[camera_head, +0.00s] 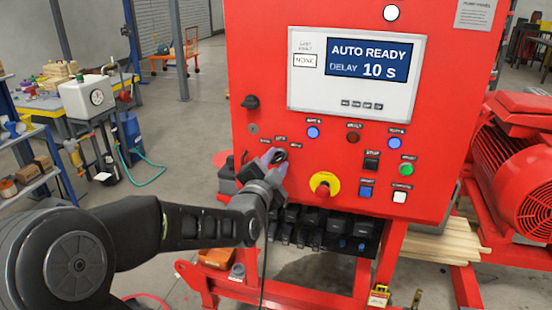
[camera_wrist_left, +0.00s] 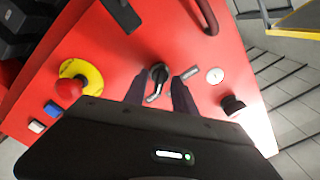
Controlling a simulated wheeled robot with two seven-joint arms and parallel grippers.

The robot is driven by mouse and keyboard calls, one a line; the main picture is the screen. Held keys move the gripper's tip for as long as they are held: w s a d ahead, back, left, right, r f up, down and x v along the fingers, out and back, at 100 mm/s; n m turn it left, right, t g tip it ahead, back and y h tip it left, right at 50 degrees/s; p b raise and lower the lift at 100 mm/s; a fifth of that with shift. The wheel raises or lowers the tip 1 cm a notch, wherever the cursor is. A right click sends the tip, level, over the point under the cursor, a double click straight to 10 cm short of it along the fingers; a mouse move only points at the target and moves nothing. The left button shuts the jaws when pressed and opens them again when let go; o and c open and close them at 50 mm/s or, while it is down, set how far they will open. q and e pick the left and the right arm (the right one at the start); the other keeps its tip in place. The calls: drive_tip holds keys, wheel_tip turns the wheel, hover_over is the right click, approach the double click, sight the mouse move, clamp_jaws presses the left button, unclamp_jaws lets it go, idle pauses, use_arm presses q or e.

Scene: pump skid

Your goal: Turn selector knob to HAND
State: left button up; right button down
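The selector knob (camera_head: 282,156) is a black knob on the red panel, with small labels above it too small to read surely. In the left wrist view the knob (camera_wrist_left: 158,72) shows a grey lever slanting toward the lower left of the picture. My left gripper (camera_head: 272,160) is at the panel, just left of the knob and partly covering its surroundings. In the left wrist view my left gripper (camera_wrist_left: 161,93) is open, one finger on each side of the knob. I cannot tell whether they touch it. My right gripper is not in view.
The red panel (camera_head: 258,60) carries a display (camera_head: 357,72) reading AUTO READY, DELAY 10 s. A yellow-ringed red stop button (camera_head: 324,185) sits right of the knob, and a black knob (camera_head: 250,102) sits above left. Black cable fittings (camera_head: 312,226) hang below the panel.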

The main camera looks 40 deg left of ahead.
use_arm(q)
drive_tip(key=shift+w, duration=0.1)
drive_tip(key=shift+c, duration=0.2)
clamp_jaws()
